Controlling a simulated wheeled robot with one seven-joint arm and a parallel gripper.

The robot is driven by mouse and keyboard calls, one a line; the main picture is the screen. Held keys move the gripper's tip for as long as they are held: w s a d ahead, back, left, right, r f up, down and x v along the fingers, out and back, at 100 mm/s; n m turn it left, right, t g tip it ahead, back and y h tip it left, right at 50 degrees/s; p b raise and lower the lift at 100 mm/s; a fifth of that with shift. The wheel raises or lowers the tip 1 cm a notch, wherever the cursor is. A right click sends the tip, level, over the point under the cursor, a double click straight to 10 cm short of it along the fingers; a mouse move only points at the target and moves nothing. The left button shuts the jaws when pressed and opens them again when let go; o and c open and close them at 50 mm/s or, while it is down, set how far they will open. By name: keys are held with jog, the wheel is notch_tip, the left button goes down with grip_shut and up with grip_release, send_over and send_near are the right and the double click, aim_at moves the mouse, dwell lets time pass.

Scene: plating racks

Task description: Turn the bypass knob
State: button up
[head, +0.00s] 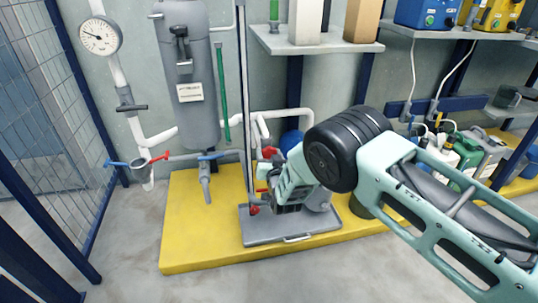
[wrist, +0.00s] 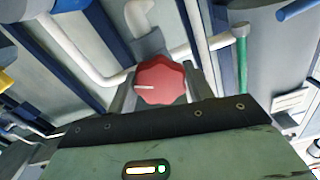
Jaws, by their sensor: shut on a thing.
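A red, scalloped bypass knob (wrist: 160,80) with a white pointer line shows in the wrist view, in front of a grey pipe fitting. My gripper (wrist: 160,88) has one grey finger on each side of it and is shut on it. The white line points to the left in that picture. In the head view my gripper (head: 270,178) reaches in by the white pipework, above a grey tray. Red parts show beside it there, but my wrist hides much of that spot and I cannot tell which one is the held knob.
A grey tank (head: 188,100) and a pressure gauge (head: 100,36) are at the left. Red and blue valve handles sit below. A grey tray (head: 270,235) lies on the yellow platform (head: 185,245). A shelf (head: 315,45) hangs above, and bottles (head: 465,155) stand at the right.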

jog(key=shift+m, duration=1)
jog(key=o, duration=1)
jog(key=p+v, duration=0.5)
jog(key=v, duration=1.2)
jog(key=shift+s+d, duration=0.1)
jog(key=shift+s, duration=0.2)
